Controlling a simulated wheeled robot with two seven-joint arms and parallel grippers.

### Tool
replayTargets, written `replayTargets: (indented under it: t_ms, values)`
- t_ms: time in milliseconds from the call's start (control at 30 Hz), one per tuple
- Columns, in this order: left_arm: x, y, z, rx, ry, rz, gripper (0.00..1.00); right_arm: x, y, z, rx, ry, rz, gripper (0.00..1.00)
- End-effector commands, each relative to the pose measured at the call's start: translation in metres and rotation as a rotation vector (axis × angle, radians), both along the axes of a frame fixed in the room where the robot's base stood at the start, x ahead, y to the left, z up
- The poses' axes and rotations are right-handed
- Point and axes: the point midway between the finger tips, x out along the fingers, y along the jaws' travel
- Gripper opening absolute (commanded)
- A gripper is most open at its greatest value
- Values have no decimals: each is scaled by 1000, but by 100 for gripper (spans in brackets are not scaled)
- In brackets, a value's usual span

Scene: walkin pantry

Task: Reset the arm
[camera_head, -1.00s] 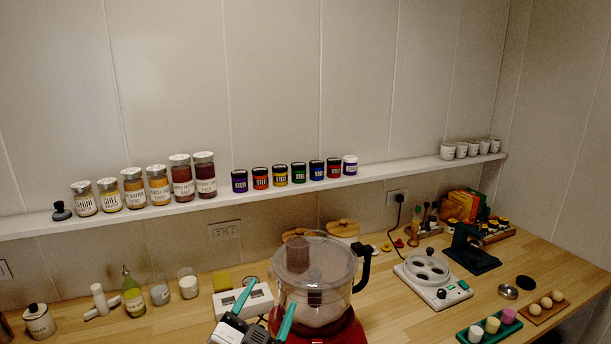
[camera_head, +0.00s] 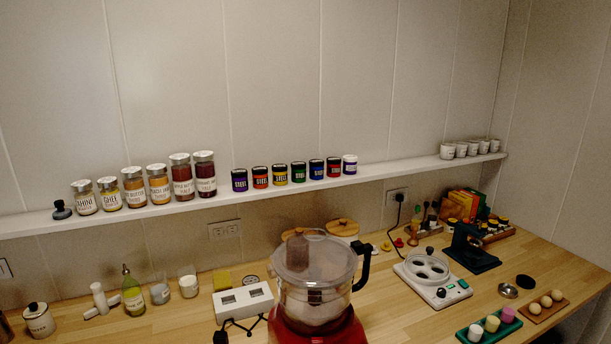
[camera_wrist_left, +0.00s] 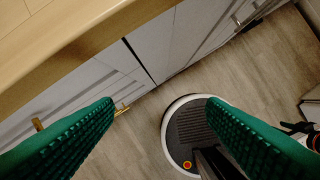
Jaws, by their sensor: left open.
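My left gripper shows in the left wrist view (camera_wrist_left: 160,105) as two green textured fingers set wide apart. It is open, with nothing between the fingers. It points down beside the wooden counter edge (camera_wrist_left: 85,55), over the floor (camera_wrist_left: 150,125). Neither gripper appears in the head view now. My right gripper is in neither current view.
A red-based food processor (camera_head: 318,275) stands at the counter's front middle, beside a white double-slot appliance (camera_head: 243,301). A white egg cooker (camera_head: 432,278) and a green tray (camera_head: 489,327) are on the right. A wall shelf (camera_head: 400,170) holds jars. Grey cabinet fronts (camera_wrist_left: 175,40) lie below the counter.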

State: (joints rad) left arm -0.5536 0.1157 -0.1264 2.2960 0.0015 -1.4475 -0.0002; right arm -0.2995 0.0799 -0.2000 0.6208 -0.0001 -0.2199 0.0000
Motion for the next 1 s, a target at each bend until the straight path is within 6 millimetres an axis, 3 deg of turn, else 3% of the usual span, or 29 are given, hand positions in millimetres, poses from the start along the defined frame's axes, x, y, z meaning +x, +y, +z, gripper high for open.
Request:
replayTargets:
  t_ms: [267, 467, 600, 800, 1000]
  values:
    - [3, -2, -109, 3, 46, -7, 65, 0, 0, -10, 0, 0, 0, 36]
    - [-19, 1, -214, 7, 87, -14, 65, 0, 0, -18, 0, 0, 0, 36]
    - [-50, 5, -281, 11, 116, -21, 65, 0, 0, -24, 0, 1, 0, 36]
    - [-110, 15, -357, 16, 157, -31, 65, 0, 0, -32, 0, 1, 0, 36]
    - [-165, 26, -397, 21, 184, -38, 65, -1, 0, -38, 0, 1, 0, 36]
